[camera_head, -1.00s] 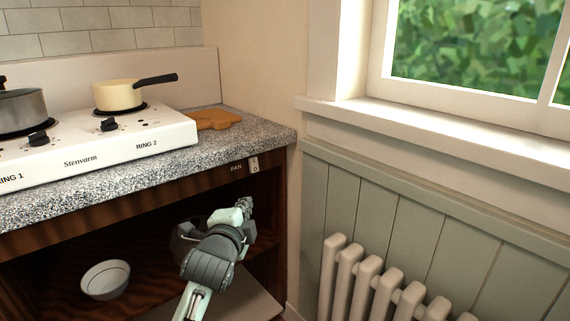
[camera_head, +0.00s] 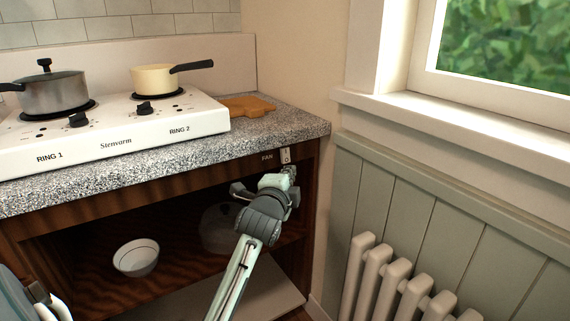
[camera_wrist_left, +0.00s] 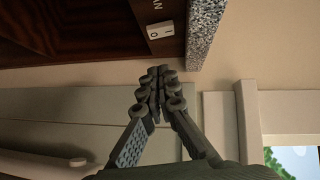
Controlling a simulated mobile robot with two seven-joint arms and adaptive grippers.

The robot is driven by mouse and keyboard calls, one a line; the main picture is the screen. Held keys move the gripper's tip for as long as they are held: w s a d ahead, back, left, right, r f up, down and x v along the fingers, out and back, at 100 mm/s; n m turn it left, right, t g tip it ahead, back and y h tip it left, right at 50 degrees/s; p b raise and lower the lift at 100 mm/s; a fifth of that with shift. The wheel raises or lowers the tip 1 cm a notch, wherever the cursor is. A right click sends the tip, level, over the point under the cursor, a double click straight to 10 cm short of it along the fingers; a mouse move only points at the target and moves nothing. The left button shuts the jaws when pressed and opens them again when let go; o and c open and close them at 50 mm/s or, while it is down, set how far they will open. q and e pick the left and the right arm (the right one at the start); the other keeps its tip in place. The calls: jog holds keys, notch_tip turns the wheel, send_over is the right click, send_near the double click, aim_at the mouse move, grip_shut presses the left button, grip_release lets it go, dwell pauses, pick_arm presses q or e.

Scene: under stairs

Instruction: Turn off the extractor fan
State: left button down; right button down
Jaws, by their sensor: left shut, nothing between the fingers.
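The fan switch (camera_head: 285,156) is a small white rocker beside the FAN label, on the dark wooden edge under the worktop's right end. It also shows near the top of the left wrist view (camera_wrist_left: 160,31). Which side of the rocker is pressed in is too small to tell. My left gripper (camera_head: 291,172) is shut and empty, its fingertips just below the switch in the head view. In the left wrist view its closed fingertips (camera_wrist_left: 157,73) point toward the switch, with a small gap in the picture. My right gripper is not in view.
A speckled worktop (camera_head: 300,122) overhangs the switch and carries a white hob (camera_head: 150,130) with two pans. The open cupboard below holds a white bowl (camera_head: 136,257) and a glassy pot (camera_head: 217,228). A radiator (camera_head: 375,280) stands against the right wall.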

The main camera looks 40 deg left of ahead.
aim_at(285, 159)
pick_arm(q)
jog(key=w+a, duration=0.2)
jog(key=w+a+f, duration=0.1)
jog(key=w+a, duration=0.2)
jog(key=shift+w+a+f, duration=0.15)
jog(key=shift+w, duration=0.15)
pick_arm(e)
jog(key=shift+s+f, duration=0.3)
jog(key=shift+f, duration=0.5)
pick_arm(q)
jog(key=shift+f, duration=0.15)
jog(key=shift+w+a+f+m+t+y+b, duration=0.2)
jog(key=shift+a+m+t+y+b, duration=0.3)
jog(key=shift+b, duration=0.6)
jog(key=shift+r, duration=0.15)
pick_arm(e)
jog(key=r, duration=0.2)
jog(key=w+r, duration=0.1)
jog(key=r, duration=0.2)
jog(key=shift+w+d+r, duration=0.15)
